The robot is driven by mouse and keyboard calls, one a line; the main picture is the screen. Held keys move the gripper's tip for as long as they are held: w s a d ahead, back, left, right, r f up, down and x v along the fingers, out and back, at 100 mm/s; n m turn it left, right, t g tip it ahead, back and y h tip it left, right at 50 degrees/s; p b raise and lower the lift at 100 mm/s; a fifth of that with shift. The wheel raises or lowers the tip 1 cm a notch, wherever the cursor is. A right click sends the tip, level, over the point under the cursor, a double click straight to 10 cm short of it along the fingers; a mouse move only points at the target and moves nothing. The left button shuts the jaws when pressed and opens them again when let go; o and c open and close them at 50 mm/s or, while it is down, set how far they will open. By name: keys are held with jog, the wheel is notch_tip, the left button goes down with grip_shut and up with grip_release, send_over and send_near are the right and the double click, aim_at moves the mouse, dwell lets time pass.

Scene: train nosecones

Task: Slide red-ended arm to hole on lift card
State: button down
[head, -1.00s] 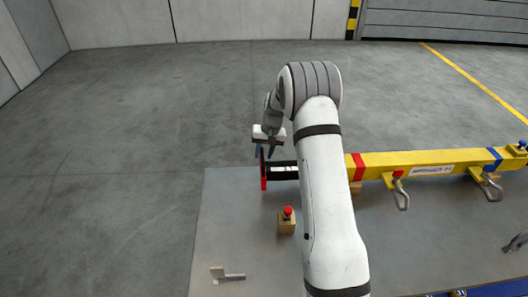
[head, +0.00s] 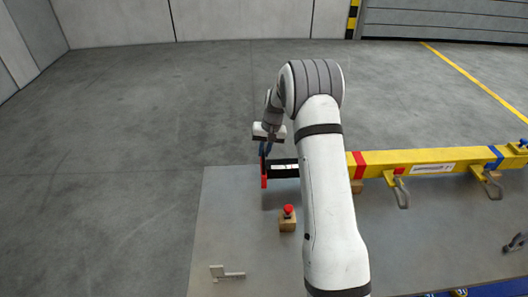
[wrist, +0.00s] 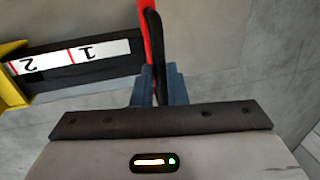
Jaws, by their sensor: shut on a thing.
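The black sliding arm (head: 285,169) sticks out of the left end of the yellow beam (head: 425,162) and ends in a red plate (head: 263,172). In the wrist view the arm (wrist: 95,68) carries a white scale (wrist: 75,55) showing 1 and 2, with the yellow beam end (wrist: 12,75) at the left. My gripper (head: 267,150) is at the top of the red end plate. In the wrist view its blue fingers (wrist: 156,82) are shut on the red and black end plate (wrist: 150,35).
A red-topped wooden block (head: 288,218) stands on the grey table (head: 235,240) below the arm. A small metal bracket (head: 226,273) lies at the front left. Shackles (head: 402,193) hang from the beam. My arm hides the beam's left end in the head view.

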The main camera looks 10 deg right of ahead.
jog(key=shift+d, duration=0.2)
jog(key=c, duration=1.5)
grip_release()
jog(key=shift+o, duration=0.2)
notch_tip(320, 180, up, 8)
jog(key=d+b, duration=0.1)
jog(key=b, duration=0.1)
jog(key=shift+s+d+f, duration=0.15)
jog(key=shift+d, duration=0.1)
